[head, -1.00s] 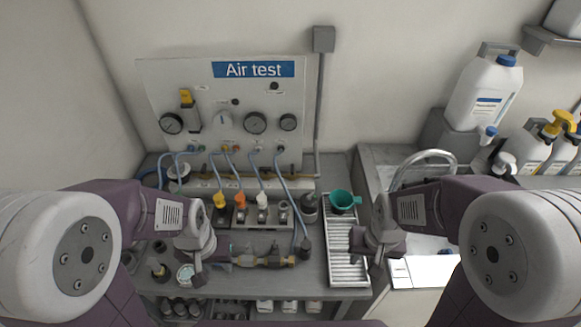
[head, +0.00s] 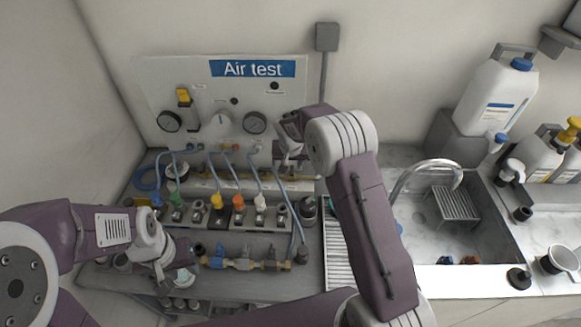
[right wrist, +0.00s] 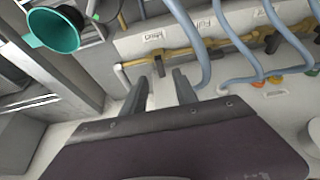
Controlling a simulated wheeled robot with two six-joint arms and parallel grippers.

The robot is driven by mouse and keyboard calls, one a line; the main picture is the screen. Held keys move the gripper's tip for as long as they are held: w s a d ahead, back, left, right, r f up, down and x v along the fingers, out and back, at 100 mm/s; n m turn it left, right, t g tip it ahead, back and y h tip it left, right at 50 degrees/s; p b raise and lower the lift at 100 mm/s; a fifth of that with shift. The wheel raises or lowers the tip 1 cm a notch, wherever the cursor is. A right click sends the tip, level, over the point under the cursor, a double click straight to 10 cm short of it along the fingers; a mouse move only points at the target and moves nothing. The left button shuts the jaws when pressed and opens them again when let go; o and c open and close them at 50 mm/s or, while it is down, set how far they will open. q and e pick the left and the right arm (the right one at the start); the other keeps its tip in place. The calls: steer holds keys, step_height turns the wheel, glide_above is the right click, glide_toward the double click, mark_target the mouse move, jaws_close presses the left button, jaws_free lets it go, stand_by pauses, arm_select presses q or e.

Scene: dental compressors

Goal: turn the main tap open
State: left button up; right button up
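A brass pipe (right wrist: 205,48) runs along the foot of the Air test panel, with small dark tap levers on it. One dark lever (right wrist: 160,66) shows just beyond my right fingertips, near the pipe's end. I cannot tell from a label that it is the main tap. My right gripper (right wrist: 158,88) is open, its two fingers apart with nothing between them. In the head view my right gripper (head: 286,142) is at the panel's right side, partly hidden by its wrist. My left gripper (head: 182,276) hangs low over the bench's front left; its fingers are unclear.
The Air test panel (head: 205,90) carries gauges and a yellow-topped part (head: 184,96). Blue hoses (head: 228,172) loop down to coloured connectors, close beside my right fingers. A teal funnel (right wrist: 55,30) is nearby. The sink (head: 430,215) lies to the right.

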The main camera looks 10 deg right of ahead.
mark_target(292, 170)
steer(key=p+x, duration=0.1)
steer(key=x, duration=0.4)
steer(key=shift+w, duration=0.2)
steer(key=shift+f, duration=0.4)
steer(key=shift+w, duration=0.1)
jaws_close()
